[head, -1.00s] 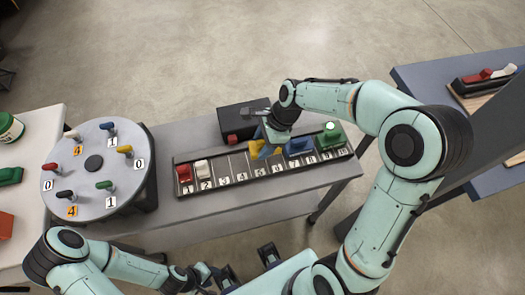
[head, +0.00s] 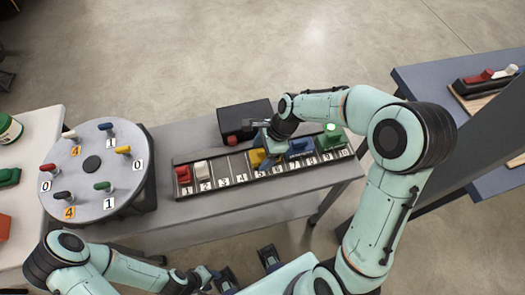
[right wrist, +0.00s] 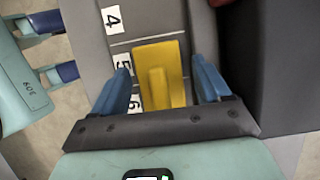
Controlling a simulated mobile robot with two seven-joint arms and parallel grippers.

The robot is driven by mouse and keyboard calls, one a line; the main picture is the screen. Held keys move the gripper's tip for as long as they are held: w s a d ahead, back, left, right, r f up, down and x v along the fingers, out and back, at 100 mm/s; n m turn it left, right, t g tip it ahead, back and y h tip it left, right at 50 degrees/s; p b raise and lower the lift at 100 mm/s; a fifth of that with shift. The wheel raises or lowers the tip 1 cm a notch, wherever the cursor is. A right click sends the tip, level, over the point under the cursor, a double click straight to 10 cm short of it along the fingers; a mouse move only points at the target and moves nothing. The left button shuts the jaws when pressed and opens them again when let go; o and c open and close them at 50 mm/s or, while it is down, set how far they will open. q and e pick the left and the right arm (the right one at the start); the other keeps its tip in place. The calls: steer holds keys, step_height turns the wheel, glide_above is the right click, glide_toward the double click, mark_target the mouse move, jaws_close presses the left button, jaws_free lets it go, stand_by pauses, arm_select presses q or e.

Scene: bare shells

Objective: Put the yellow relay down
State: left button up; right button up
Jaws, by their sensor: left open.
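The yellow relay (head: 256,158) sits in the numbered rail (head: 228,165), left of the blue relay (head: 299,147). In the right wrist view the yellow relay (right wrist: 172,60) lies beside labels 5 and 6, just past the divider from slot 4. Its near end is hidden by my gripper. My right gripper (head: 266,151) is over it. In the right wrist view the blue fingers (right wrist: 161,72) stand on either side of the relay's raised grip, with gaps to it, so the gripper is open. My left gripper (head: 207,275) is open and empty near the bottom edge.
A red relay (head: 183,178) and a white one (head: 202,169) fill slots 1 and 2. Slots 3 and 4 are empty. A green relay (head: 329,140) is at the right end. A black box (head: 243,115) stands behind the rail. A round peg disc (head: 92,190) stands left.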

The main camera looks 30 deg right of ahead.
steer(key=p+v, duration=0.1)
steer(key=v, duration=1.1)
steer(key=shift+r+p, duration=0.15)
steer(key=shift+p, duration=0.25)
